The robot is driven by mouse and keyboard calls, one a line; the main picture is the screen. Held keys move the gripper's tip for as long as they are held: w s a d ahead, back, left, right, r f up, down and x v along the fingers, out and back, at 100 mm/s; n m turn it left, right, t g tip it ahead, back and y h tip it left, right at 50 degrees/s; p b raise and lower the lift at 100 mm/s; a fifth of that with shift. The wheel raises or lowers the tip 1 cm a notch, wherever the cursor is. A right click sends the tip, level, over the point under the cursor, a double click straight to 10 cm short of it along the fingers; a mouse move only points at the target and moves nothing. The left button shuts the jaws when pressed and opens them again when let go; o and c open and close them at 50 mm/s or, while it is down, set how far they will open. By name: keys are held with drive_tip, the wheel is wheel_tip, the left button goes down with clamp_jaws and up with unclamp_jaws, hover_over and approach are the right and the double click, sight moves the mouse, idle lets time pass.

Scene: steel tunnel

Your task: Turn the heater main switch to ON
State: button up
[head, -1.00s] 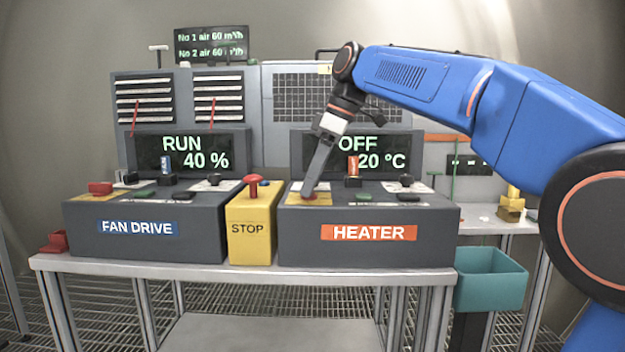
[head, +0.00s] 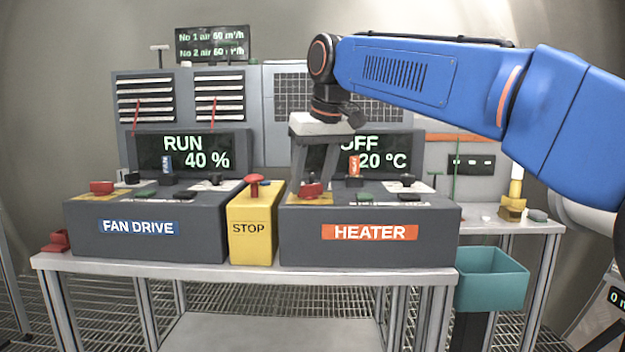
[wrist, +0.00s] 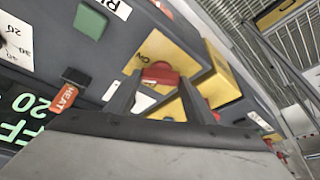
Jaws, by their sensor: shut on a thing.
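The heater console (head: 440,225) stands at the right of the bench, with an orange HEATER label. Its main switch, a red knob (head: 311,191) on a yellow plate (head: 290,198), is at the left of its top. My gripper (head: 314,186) points down over this knob, one finger on each side, and is shut on it. In the wrist view the red knob (wrist: 160,74) sits between the fingertips (wrist: 160,88). The heater display (head: 385,152) behind reads OFF and 20 °C, its left part hidden by my gripper.
Left of the heater stands a yellow STOP box (head: 252,228) with a red button (head: 254,186). Further left is the fan drive console (head: 90,222), with its own red knob (head: 101,187); its display (head: 190,152) reads RUN 40 %. A teal bin (head: 490,275) is at right.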

drive_tip(key=m+h, duration=0.1)
drive_tip(key=m, duration=0.2)
drive_tip(key=m+h, duration=0.1)
drive_tip(key=m, duration=0.2)
drive_tip(key=shift+a+t, duration=0.2)
drive_tip(key=shift+t, duration=0.2)
idle(0.3)
drive_tip(key=o, duration=1.1)
drive_tip(key=shift+c, duration=0.2)
drive_tip(key=v, duration=1.7)
drive_tip(key=shift+a+r, duration=0.25)
drive_tip(key=shift+a, duration=0.05)
